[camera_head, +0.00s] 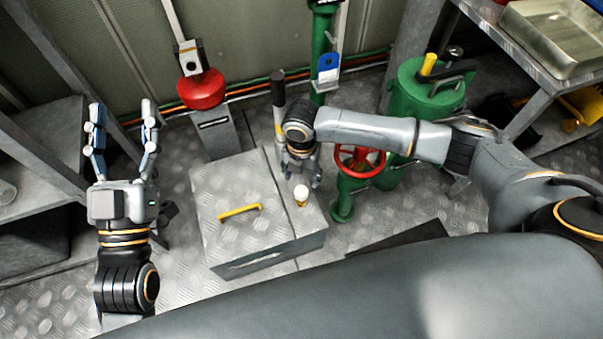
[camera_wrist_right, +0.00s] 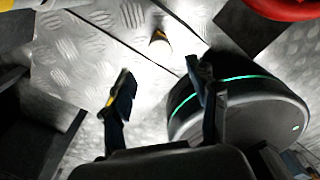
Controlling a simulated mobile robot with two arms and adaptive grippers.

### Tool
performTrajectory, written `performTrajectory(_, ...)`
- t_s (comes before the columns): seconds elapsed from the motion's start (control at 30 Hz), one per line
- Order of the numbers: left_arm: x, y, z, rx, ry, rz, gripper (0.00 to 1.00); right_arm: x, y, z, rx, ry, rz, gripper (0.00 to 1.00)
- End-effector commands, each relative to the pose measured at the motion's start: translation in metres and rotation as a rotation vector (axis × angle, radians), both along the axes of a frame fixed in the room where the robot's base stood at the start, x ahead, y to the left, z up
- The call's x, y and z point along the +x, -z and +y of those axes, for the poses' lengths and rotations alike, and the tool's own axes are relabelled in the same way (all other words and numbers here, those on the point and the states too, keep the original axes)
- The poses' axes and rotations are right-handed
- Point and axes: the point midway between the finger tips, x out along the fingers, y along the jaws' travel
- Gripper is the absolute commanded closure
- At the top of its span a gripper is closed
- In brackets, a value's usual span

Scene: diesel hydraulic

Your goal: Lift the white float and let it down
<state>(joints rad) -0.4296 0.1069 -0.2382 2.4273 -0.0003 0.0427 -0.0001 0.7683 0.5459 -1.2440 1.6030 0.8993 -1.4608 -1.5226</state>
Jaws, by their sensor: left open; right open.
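The white float (camera_head: 301,192) is a small white rounded cap on a short yellow-orange stem. It stands on the right part of a metal tread-plate box in the head view. In the right wrist view the float (camera_wrist_right: 158,37) shows beyond the fingertips, near the top. My right gripper (camera_head: 301,178) is open and empty, just above and behind the float in the head view; its fingers also show in the right wrist view (camera_wrist_right: 160,82). My left gripper (camera_head: 122,112) is open and empty at the left, fingers pointing up, far from the float.
The tread-plate box (camera_head: 222,185) has a yellow handle (camera_head: 239,211) on its lid. A red handwheel (camera_head: 360,162) on a green valve stands right of my right gripper. A green tank (camera_head: 425,95), a red mushroom-shaped part (camera_head: 201,90) and a metal shelf (camera_head: 495,22) stand behind.

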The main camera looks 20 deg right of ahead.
Motion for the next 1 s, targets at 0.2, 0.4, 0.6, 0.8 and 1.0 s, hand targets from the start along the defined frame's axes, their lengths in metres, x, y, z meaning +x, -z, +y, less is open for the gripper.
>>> performTrajectory(0.2, 0.0, 0.0, 0.0, 0.0, 0.0, 0.0, 0.43, 0.001, -0.015, 0.0, 0.001, 0.0, -0.003, 0.41)
performTrajectory(0.4, 0.0, 0.0, 0.0, 0.0, 0.0, 0.0, 0.43, 0.002, -0.057, 0.0, 0.002, -0.001, -0.005, 0.41)
performTrajectory(0.6, 0.0, 0.0, 0.0, 0.0, 0.0, 0.0, 0.43, 0.001, -0.096, 0.0, 0.001, -0.001, -0.003, 0.41)
performTrajectory(0.8, 0.0, 0.0, 0.0, 0.0, 0.0, 0.0, 0.43, 0.0, -0.116, 0.0, 0.0, 0.001, 0.0, 0.41)
performTrajectory(1.0, 0.0, 0.0, 0.0, 0.0, 0.0, 0.0, 0.43, 0.0, -0.12, 0.0, 0.0, 0.001, 0.0, 0.41)
